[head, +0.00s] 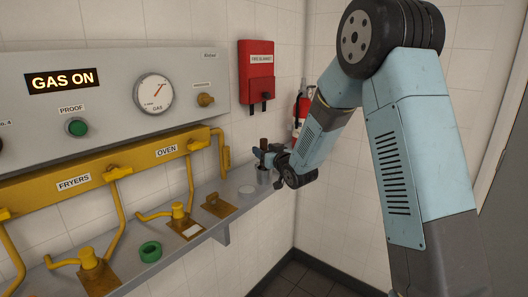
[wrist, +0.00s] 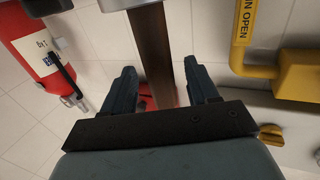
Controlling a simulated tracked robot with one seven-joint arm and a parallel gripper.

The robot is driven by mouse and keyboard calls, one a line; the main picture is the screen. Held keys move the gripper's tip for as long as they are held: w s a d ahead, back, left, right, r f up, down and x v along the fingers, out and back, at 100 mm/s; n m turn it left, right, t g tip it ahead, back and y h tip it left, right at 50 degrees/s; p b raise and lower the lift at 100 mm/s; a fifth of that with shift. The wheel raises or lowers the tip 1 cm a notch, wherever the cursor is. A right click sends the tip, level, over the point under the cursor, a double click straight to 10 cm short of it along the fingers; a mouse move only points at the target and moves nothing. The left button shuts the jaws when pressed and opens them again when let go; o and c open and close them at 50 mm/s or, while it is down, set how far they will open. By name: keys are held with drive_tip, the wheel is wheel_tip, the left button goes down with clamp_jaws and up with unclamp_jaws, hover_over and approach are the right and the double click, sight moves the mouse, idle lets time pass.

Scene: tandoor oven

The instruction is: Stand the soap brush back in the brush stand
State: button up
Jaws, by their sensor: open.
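The soap brush shows as a brown handle (head: 263,143) standing upright above a grey metal cup, the brush stand (head: 265,177), near the right end of the shelf. My gripper (head: 261,156) is at the handle, just above the cup. In the wrist view the brown handle (wrist: 153,45) passes between my two spread fingers (wrist: 163,80), with gaps on both sides. The fingers are open and not closed on it. The brush's lower end is hidden, and I cannot tell how deep it sits in the stand.
The grey shelf (head: 190,243) holds a white round item (head: 247,190), a green ring (head: 150,251) and yellow valves. A yellow pipe (head: 223,150) stands left of my gripper. A fire extinguisher (head: 301,108) and a red fire blanket box (head: 256,72) are on the walls behind.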

drive_tip(key=v, duration=1.2)
drive_tip(key=s+d+r+m+g+h, duration=0.3)
drive_tip(key=s+d+r+h, duration=0.4)
drive_tip(key=s+d, duration=0.45)
drive_tip(key=s+d+r+m+g+h, duration=0.1)
drive_tip(key=s+d+g, duration=0.2)
drive_tip(key=s, duration=0.8)
drive_tip(key=s+d+r+m+g, duration=0.1)
drive_tip(key=s+d+m+g, duration=0.1)
drive_tip(key=s, duration=1)
drive_tip(key=shift+s+d+g+h, duration=0.2)
drive_tip(key=shift+d+g+h, duration=0.2)
drive_tip(key=shift+d+g, duration=0.4)
